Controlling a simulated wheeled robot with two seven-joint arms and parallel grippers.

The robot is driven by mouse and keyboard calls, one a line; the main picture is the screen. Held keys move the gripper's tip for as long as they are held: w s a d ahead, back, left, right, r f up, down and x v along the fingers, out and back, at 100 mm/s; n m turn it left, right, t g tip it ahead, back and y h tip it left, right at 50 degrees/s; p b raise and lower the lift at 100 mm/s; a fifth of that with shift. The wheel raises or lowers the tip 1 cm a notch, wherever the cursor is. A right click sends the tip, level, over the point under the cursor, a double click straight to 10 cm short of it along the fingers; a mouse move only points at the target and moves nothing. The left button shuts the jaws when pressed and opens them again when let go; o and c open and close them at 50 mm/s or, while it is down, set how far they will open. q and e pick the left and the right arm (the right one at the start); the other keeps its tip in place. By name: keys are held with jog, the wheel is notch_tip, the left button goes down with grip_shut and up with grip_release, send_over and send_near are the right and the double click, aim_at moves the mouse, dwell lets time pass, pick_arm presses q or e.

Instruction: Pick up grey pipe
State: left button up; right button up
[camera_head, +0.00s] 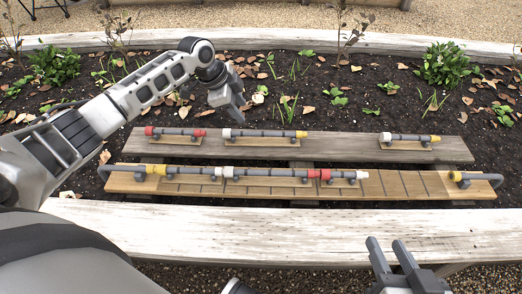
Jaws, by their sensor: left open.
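Several grey pipe pieces with coloured ends show in the head view. On the back plank lie a short grey pipe with red ends (175,132), a longer grey pipe with white and yellow ends (265,133), and a short grey pipe with white and yellow ends (411,138). On the front plank a grey pipe line (270,173) runs from a yellow-ended elbow at left to a white end. My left gripper (238,114) is open and empty above the longer back pipe's white end, apart from it. My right gripper (388,243) is open and empty, low at the front right.
A grey elbow with a yellow end (475,177) sits at the front plank's right end. Bare marked plank (405,184) lies left of it. A white wooden bed edge (250,232) crosses in front. Dark soil with plants (444,65) lies behind the planks.

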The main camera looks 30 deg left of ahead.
pick_arm(q)
jog(key=a, duration=0.1)
jog(key=b, duration=0.4)
send_over(257, 132)
jog(key=s+a, duration=0.1)
jog(key=s, duration=0.1)
notch_tip(257, 132, down, 8)
jog(key=shift+s+a+r, duration=0.1)
jog(key=b+x, duration=0.2)
jog(key=x, duration=0.1)
jog(key=b+x, duration=0.1)
jog(key=shift+a+f, duration=0.2)
jog(key=shift+f, duration=0.3)
jog(key=shift+w+d+f+b, duration=0.3)
jog(key=shift+f+b, duration=0.15)
jog(key=shift+f, duration=0.1)
pick_arm(e)
jog(key=a+r+m+t+y, duration=0.2)
jog(key=y, duration=0.1)
jog(key=shift+w+r, duration=0.2)
jog(key=shift+w, duration=0.2)
pick_arm(q)
jog(key=shift+a, duration=0.1)
jog(key=shift+c, duration=0.3)
grip_shut()
